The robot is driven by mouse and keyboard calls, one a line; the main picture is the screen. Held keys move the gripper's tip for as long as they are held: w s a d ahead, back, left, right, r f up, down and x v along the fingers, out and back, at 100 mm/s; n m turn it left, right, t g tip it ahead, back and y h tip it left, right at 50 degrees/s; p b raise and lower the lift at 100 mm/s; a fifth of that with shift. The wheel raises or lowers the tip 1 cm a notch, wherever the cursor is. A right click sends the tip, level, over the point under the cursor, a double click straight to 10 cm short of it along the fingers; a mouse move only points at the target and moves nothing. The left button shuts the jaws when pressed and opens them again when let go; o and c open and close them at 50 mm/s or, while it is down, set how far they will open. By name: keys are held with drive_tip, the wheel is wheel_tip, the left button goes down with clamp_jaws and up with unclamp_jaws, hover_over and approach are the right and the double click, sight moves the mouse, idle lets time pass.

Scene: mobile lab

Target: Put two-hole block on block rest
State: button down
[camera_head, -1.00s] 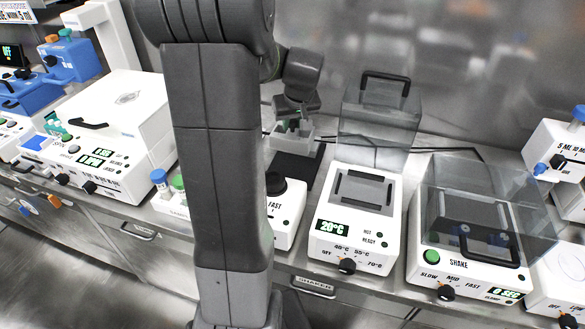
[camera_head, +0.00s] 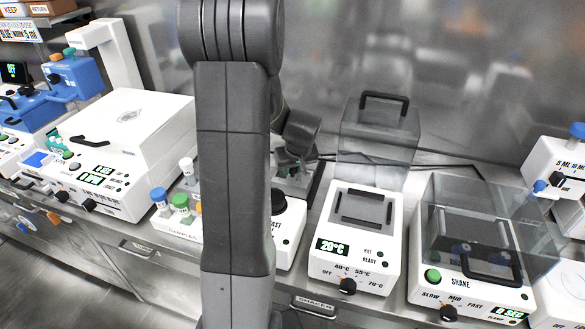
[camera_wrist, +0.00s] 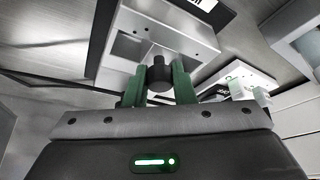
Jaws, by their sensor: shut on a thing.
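In the wrist view, my gripper (camera_wrist: 157,84) has its two green fingers closed around a black knob (camera_wrist: 158,68). The knob is on a silvery metal block (camera_wrist: 145,45), which I take to be the two-hole block; its holes cannot be made out for certain. A dark flat pad (camera_wrist: 203,10) shows beyond the block, perhaps the block rest; I cannot tell whether block and pad touch.
The 20°C heater (camera_head: 352,240) stands right of my arm with its clear lid (camera_head: 378,140) raised. The shaker (camera_head: 470,255) has a clear cover. Capped tubes (camera_head: 180,200) stand in a rack left of my arm. A steel wall closes the back.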

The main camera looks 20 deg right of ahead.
drive_tip(key=shift+f, duration=0.1)
drive_tip(key=c, duration=1.2)
unclamp_jaws()
drive_tip(key=shift+r, duration=0.25)
drive_tip(key=v, duration=1.1)
drive_tip(key=shift+s+r, duration=0.2)
drive_tip(key=shift+r, duration=0.15)
